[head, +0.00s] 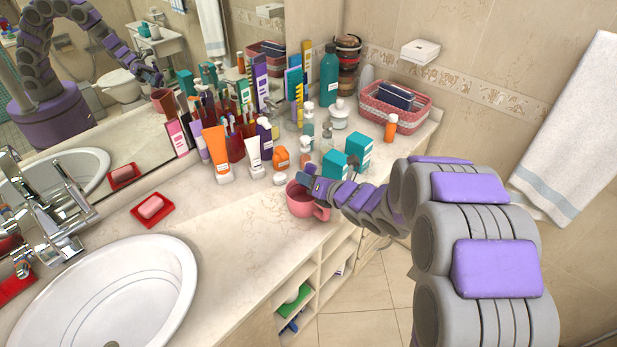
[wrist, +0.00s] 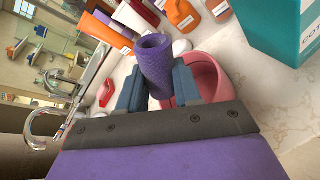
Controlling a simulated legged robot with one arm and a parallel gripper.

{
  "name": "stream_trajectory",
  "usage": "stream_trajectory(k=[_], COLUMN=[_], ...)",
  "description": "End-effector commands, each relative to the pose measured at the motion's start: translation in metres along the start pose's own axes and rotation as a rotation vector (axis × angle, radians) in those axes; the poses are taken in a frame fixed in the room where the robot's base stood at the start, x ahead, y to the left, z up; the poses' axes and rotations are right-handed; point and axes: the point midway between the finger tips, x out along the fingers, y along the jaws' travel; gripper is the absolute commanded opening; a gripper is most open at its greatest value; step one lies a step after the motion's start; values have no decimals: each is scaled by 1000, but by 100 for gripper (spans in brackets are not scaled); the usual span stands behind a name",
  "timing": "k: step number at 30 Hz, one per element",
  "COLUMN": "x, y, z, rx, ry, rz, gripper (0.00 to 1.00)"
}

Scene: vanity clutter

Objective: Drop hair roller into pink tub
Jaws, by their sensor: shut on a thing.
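The hair roller is a hollow purple cylinder (wrist: 152,62) in the wrist view. My gripper (wrist: 158,88) is shut on it, with a blue-grey finger on each side and the roller's open end showing. The pink tub (wrist: 211,72) lies just behind and to the right of the roller in the wrist view, partly hidden by the right finger. In the head view the pink tub (head: 300,204) stands on the counter near its front edge. My gripper (head: 310,180) is above its rim there. I cannot make out the roller clearly in the head view.
Teal boxes (head: 358,149) stand just behind my gripper. A white tube (head: 254,155), an orange bottle (head: 281,158) and many other toiletries crowd the counter behind the tub. A red soap dish (head: 153,210) and the sink (head: 120,295) are to the left. Counter left of the tub is bare.

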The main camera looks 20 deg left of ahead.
Motion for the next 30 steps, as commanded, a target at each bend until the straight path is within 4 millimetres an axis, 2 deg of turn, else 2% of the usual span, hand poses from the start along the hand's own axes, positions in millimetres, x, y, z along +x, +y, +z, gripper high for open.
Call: stream_trajectory(k=[4,5,14,23,26,30], x=[-1,-1,2,-2,-11,-35], y=[0,0,1,0,1,-1], z=[1,1,0,1,2,2], rx=[0,0,-1,-1,0,-2], ry=[-2,-2,1,-1,-2,-2], rz=[0,0,-2,-1,0,-6], gripper=[1,34,63,63,63,63])
